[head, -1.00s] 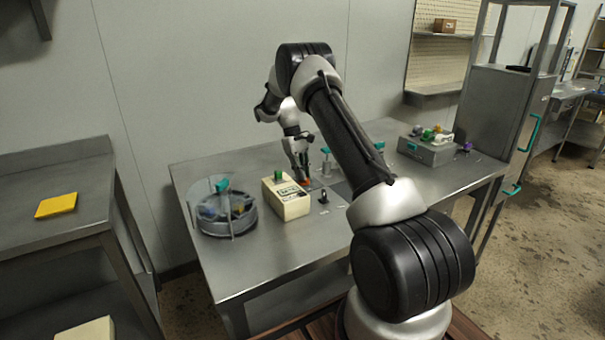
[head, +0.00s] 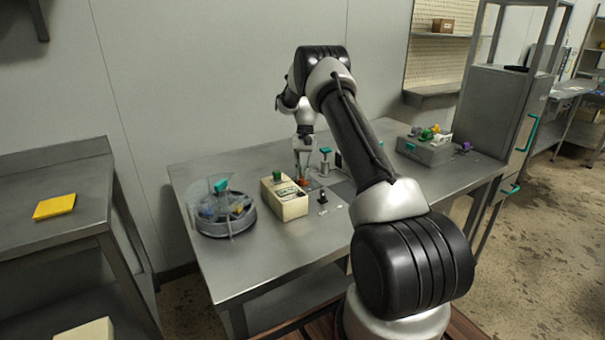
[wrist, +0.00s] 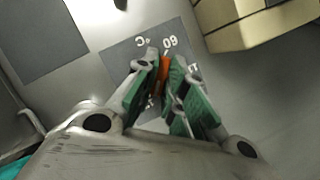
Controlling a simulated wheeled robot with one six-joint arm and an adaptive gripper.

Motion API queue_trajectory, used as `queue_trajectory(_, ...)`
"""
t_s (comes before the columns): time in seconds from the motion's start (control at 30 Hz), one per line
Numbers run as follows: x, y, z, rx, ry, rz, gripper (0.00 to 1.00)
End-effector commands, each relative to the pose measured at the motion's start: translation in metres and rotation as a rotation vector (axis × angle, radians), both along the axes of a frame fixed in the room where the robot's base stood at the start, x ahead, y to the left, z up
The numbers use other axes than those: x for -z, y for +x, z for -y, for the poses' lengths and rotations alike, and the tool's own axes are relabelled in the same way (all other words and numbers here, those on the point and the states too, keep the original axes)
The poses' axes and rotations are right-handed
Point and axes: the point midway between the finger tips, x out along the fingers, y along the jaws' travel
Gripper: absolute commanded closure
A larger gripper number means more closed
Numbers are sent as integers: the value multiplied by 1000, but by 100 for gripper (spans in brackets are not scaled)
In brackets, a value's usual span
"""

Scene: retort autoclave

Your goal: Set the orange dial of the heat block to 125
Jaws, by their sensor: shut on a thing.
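The orange dial (wrist: 164,70) shows in the wrist view as a narrow strip between my gripper's green-padded fingers. My gripper (wrist: 158,82) is shut on it from above. The dial sits on a grey label plate (wrist: 119,58), where "60" and "°C" can be read, turned over in the picture. The other marks and the dial's pointer are mostly hidden by the fingers, so I cannot tell its setting.
The cream box (head: 291,205) with a green knob stands close beside the dial. A black toggle (head: 322,198) and a teal-topped post (head: 325,163) are near. A round clear-lidded container (head: 225,213) is at left, a grey box (head: 428,150) at right. The table's front is clear.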

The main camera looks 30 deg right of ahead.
Motion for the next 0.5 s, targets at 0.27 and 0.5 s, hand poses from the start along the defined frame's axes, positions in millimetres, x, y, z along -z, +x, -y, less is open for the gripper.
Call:
queue_trajectory(0.27,7,-5,-1,93,5,-16,100)
queue_trajectory(0.5,7,-5,-2,117,5,-16,100)
